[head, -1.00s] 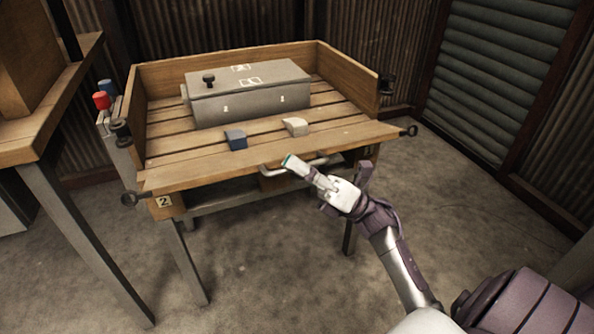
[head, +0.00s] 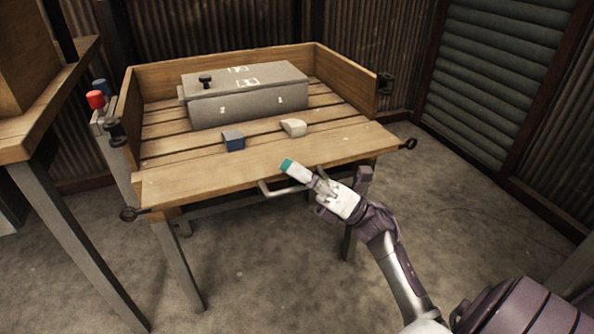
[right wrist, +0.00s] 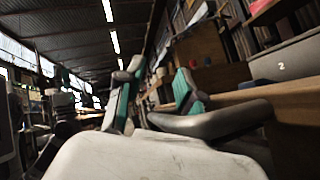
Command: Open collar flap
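I cannot make out a collar flap in either view. My right gripper (head: 290,168) is at the front edge of the wooden workbench (head: 210,182), close to the pale bar handle (head: 280,191) below that edge. Its teal-tipped finger points up and left toward the bench. In the right wrist view the two fingers with teal pads stand apart with a gap between them (right wrist: 157,88), and nothing is held there. My left gripper is not in view.
A grey lidded box (head: 250,97) with a black knob stands at the back of the bench. A blue-grey block (head: 233,140) and a cream block (head: 293,127) lie in front of it. Another wooden table (head: 40,115) stands at the left. The floor at right is clear.

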